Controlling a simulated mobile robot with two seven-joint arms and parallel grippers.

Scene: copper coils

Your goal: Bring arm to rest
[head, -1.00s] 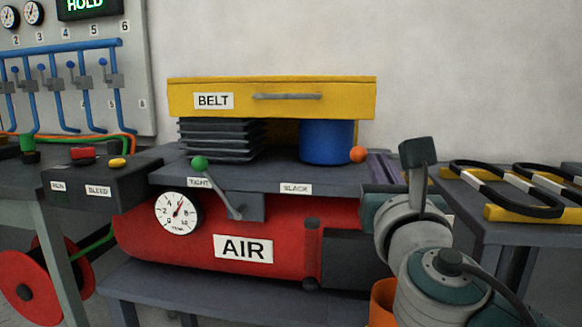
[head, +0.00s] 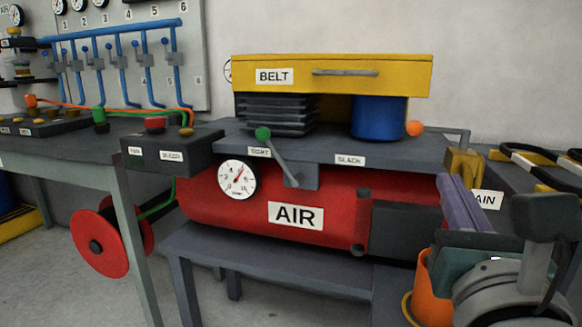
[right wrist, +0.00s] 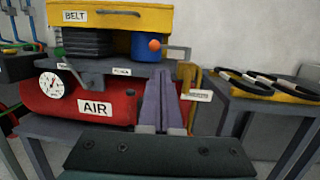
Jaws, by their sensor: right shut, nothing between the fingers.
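My right arm comes in at the lower right of the head view. Its gripper (head: 449,182) has two long purple-grey fingers lying side by side, shut and empty, at the right end of the red AIR tank (head: 225,200). In the right wrist view the shut fingers (right wrist: 160,74) point forward, in front of the tank's right end and the bench above it. Nothing is held, and I cannot tell whether the fingers touch anything. My left gripper is in neither view.
The yellow BELT drawer (head: 400,70), blue cylinder (head: 380,120) and green-knobbed lever (head: 285,168) are at the tank's bench. An orange container (head: 433,295) stands close by my arm. Black hoops (right wrist: 265,83) lie on the right table.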

